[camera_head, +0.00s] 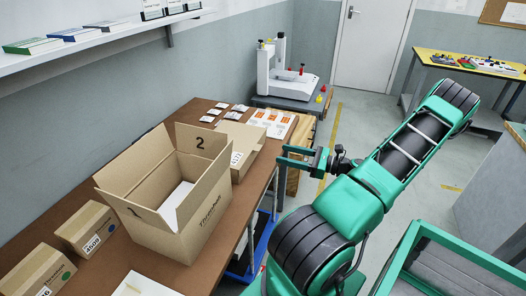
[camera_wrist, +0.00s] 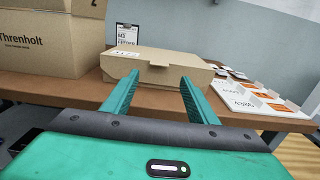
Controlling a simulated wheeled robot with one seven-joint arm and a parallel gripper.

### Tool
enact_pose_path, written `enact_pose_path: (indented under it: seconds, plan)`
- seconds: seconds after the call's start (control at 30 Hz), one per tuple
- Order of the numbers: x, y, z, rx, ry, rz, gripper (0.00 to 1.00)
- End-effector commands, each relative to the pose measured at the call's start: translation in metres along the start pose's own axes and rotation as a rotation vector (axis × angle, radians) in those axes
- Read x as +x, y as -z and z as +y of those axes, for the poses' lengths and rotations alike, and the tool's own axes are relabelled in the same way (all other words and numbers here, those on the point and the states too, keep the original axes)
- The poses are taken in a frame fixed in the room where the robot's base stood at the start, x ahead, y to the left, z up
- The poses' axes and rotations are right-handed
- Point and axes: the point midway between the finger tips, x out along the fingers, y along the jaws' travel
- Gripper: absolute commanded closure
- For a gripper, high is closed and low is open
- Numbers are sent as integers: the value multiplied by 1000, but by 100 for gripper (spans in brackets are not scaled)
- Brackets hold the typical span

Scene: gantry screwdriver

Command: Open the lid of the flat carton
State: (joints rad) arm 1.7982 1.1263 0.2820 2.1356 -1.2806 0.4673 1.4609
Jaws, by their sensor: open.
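The flat carton (camera_head: 243,139) is a low brown cardboard box on the table, just behind the large open carton in the head view. In the wrist view the flat carton (camera_wrist: 160,68) lies ahead, its lid down, with a small dark notch at the front edge and a white label at the left. My gripper (camera_head: 281,156) is open and empty, beside the table's right edge. In the wrist view its two fingers (camera_wrist: 158,90) point toward the carton's front, apart from it. The large carton hides part of the flat carton in the head view.
The large open carton (camera_head: 192,216) stands to the left of the flat carton. Two small boxes (camera_head: 86,228) are at the front left. White-and-orange cards (camera_head: 271,121) and small packets (camera_head: 221,110) lie beyond. A white machine (camera_head: 284,77) stands at the back.

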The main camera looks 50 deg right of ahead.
Motion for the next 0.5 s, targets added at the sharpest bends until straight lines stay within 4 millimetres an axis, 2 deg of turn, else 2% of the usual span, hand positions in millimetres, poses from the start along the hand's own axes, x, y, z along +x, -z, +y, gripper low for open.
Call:
enact_pose_path:
  seconds: [0.3, 0.5]
  plan:
    - [57, 0, 2, 0, -5, 1, 47]
    - [80, 1, 1, 0, -3, 3, 47]
